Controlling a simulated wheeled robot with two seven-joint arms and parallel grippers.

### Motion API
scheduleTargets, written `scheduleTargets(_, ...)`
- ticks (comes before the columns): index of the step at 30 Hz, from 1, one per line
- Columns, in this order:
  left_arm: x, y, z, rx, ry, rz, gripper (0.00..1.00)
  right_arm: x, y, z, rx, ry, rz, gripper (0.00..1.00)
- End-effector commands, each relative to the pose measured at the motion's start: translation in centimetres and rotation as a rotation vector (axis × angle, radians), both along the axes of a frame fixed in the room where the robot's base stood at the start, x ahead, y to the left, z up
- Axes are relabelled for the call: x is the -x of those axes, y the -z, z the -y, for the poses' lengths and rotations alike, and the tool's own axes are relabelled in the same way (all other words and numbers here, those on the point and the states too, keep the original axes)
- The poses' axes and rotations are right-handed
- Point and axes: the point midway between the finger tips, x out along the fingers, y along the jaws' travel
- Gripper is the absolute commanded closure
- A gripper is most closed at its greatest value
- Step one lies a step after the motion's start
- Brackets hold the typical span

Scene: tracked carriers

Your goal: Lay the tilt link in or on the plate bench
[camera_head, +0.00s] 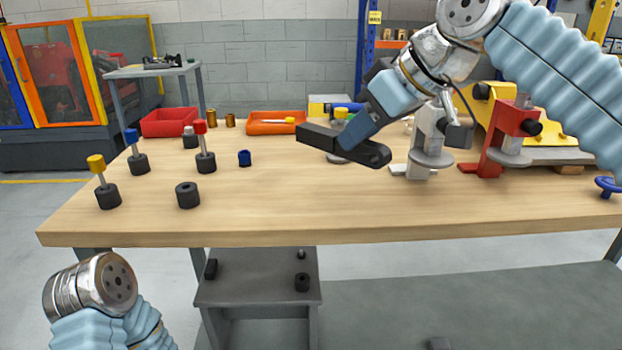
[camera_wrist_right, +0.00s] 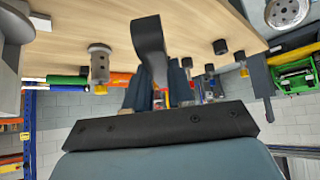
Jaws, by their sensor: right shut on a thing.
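The tilt link appears to be the dark bar (camera_head: 365,151) in the head view, held in the air over the middle of the wooden worktable. My right gripper (camera_head: 355,131) is shut on it. In the right wrist view the black link (camera_wrist_right: 149,45) stands out from between the fingers of the gripper (camera_wrist_right: 157,92). A low grey bench (camera_head: 258,315) with small black parts on top stands at the worktable's front, left of centre; I cannot tell for sure that it is the plate bench. My left gripper is not in view; only its arm shows at lower left.
The wooden worktable (camera_head: 300,215) carries black weights with coloured knobs at left, a red tray (camera_head: 170,122) and an orange tray (camera_head: 276,122) behind. A white press (camera_head: 430,140) and a red press (camera_head: 508,135) stand close right of the link. The table's front middle is clear. A grey stand (camera_head: 153,71) is behind left.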

Motion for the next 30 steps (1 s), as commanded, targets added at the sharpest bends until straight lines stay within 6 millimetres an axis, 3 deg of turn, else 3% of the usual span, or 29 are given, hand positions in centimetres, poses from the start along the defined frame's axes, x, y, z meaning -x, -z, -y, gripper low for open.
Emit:
scheduleTargets(3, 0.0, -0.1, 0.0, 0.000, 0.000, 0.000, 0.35, -2.1, 1.5, -2.7, 0.000, -0.003, -0.002, 1.00)
scheduleTargets(9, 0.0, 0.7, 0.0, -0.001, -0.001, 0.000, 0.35, -3.8, 4.7, -4.6, -0.001, 0.000, 0.001, 1.00)
scheduleTargets(14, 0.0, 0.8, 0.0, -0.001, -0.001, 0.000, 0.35, -4.3, 5.7, -5.2, -0.001, 0.001, 0.002, 1.00)
scheduleTargets(18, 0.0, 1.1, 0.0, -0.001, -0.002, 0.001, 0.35, -5.3, 7.7, -6.4, 0.001, 0.000, -0.001, 1.00)
scheduleTargets(22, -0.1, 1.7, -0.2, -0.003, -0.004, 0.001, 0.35, -5.2, 9.8, -6.3, -0.001, 0.001, 0.000, 1.00)
scheduleTargets(30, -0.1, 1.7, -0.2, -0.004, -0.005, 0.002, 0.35, -5.2, 10.3, -6.3, -0.002, 0.001, 0.002, 1.00)
